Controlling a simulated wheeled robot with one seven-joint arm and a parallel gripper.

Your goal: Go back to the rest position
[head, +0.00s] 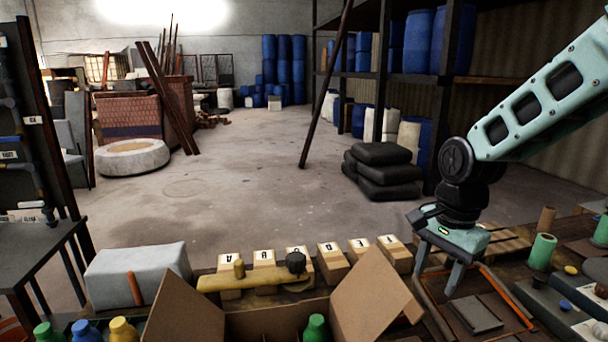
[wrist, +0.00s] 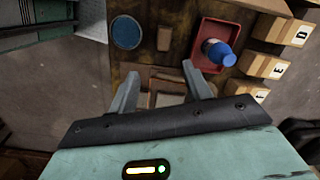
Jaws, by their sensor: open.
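My gripper (head: 434,280) hangs at the right of the head view, fingers pointing down over the workbench. Its fingers are apart with nothing between them. In the wrist view the two grey fingers (wrist: 160,76) also stand apart, over a brown bench surface. A framed, tray-like recess shows between and below them. My pale green arm reaches in from the upper right of the head view.
An open cardboard box (head: 265,326) holds a green-capped bottle (head: 316,328). Lettered boxes (head: 388,253) line the bench's far edge. A grey case (head: 135,275) lies left. A red tray (wrist: 203,63) with a blue-capped bottle (wrist: 218,52) is near the fingers.

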